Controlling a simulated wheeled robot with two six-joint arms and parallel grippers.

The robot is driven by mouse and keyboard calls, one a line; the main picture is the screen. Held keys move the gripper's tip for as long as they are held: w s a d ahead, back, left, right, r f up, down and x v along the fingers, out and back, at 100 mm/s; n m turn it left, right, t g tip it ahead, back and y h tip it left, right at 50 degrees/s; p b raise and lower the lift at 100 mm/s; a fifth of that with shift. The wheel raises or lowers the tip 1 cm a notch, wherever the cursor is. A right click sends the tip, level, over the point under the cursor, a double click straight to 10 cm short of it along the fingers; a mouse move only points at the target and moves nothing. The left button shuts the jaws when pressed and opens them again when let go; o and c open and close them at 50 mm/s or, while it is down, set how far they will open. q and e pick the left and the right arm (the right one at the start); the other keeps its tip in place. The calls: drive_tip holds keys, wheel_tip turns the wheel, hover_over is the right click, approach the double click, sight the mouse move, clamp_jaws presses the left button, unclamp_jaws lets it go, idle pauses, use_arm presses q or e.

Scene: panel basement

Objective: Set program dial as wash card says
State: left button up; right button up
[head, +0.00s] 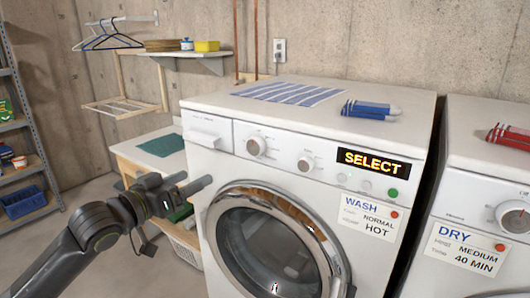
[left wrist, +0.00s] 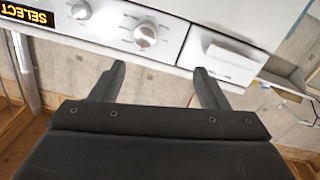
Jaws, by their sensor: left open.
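The white washer (head: 215,165) has a large program dial (head: 256,145) and a smaller knob (head: 305,163). Its display (head: 371,161) reads SELECT. The wash card (head: 369,217) reads WASH, NORMAL, HOT. The dial's markings are too small to read. My left gripper (head: 194,181) is open and empty, in front of and left of the dial, not touching it. In the left wrist view, which is upside down, the dial (left wrist: 145,35) shows beyond my spread fingers (left wrist: 158,75), with the smaller knob (left wrist: 80,9) to its left. My right gripper is out of view.
A green button (head: 392,193) sits below the display. A dryer (head: 480,190) with a DRY card (head: 465,248) stands on the right. Striped cloth (head: 290,94) and a blue-and-white bundle (head: 371,110) lie on the washer. A low bench (head: 130,152) stands left of it.

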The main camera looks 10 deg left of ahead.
use_arm(q)
drive_tip(key=d+r+h, duration=0.1)
drive_tip(key=d+r, duration=0.1)
drive_tip(key=p, duration=0.4)
approach(253, 149)
drive_tip(key=shift+m, duration=0.4)
drive_tip(key=x, duration=0.6)
drive_tip(key=shift+w+d+r, duration=0.15)
drive_tip(key=shift+w, duration=0.15)
drive_tip(key=shift+x, duration=0.85)
drive_tip(key=shift+c, duration=0.4)
